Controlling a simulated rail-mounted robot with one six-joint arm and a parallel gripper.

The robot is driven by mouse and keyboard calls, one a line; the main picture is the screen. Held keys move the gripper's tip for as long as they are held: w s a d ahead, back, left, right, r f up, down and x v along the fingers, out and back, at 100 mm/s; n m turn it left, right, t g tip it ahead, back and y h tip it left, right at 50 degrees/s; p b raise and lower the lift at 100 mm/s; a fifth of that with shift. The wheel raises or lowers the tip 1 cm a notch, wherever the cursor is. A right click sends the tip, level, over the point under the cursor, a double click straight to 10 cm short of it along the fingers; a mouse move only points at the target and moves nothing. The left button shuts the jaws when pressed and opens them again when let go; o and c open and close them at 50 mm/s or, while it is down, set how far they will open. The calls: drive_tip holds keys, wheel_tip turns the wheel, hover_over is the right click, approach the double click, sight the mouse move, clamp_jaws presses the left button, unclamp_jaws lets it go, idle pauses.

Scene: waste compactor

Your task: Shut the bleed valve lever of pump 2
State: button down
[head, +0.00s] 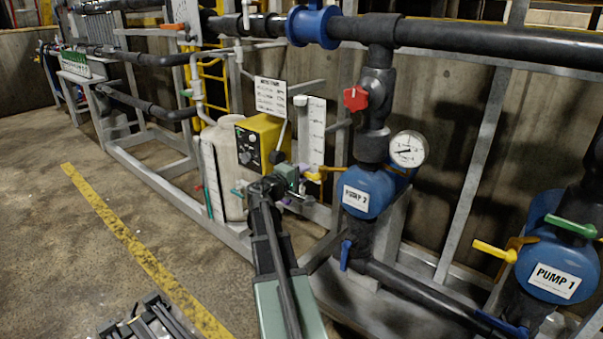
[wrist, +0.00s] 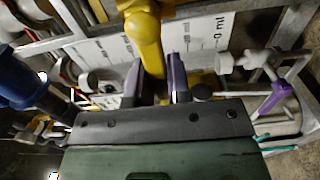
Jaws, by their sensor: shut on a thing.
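Pump 2 (head: 367,190) is a blue body with a white label, right of centre in the head view. A yellow lever (head: 325,172) sticks out from its upper left side, pointing left. No marking that names it as the bleed valve is readable. My gripper (head: 298,176) is at the lever's left end. In the wrist view the yellow lever (wrist: 146,42) runs down between the two purple-grey fingers of my gripper (wrist: 157,82), which are shut on it. The lever's end is partly hidden by the gripper. A blue lever (head: 345,255) hangs below the pump.
A red valve handle (head: 355,98) and a pressure gauge (head: 408,149) sit above pump 2. Pump 1 (head: 556,268) is at the right. The floor at left is open.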

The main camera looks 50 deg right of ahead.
drive_tip(key=c, duration=1.1)
unclamp_jaws()
drive_tip(key=shift+o, duration=0.2)
drive_tip(key=a, duration=1)
drive_tip(key=shift+w+a, duration=0.35)
drive_tip(key=shift+a, duration=0.05)
